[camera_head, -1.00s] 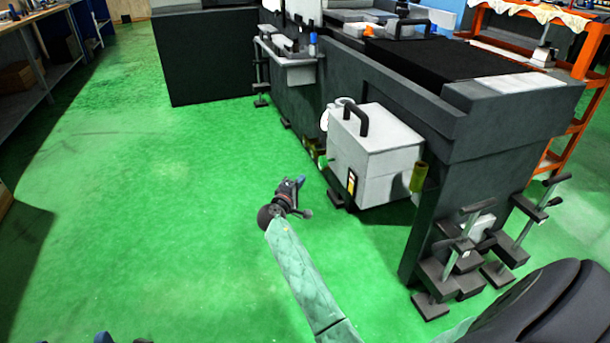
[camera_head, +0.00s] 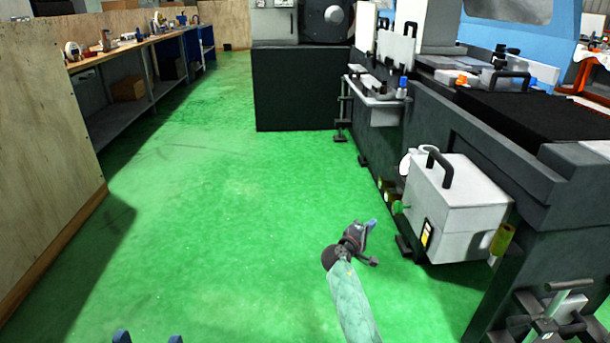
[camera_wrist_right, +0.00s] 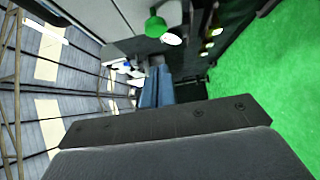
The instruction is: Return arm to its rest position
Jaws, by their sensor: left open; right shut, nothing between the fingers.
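My right arm comes in from the bottom of the head view. Its gripper (camera_head: 371,226) is shut and empty over the green floor, left of the white box on the machine's side and apart from it in the picture. The right wrist view shows its blue-grey fingers (camera_wrist_right: 160,88) together, with nothing visible between them. My left gripper (camera_head: 148,339) shows only as two separated blue fingertips at the bottom edge of the head view. It is open, and the rest of that arm is out of frame.
The white box (camera_head: 456,205) with a black handle juts from the dark grinder (camera_head: 555,185) at right. A small shelf (camera_head: 378,98) juts out farther back. A wooden partition (camera_head: 40,150) and workbench (camera_head: 130,48) line the left. The green floor (camera_head: 215,210) between is clear.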

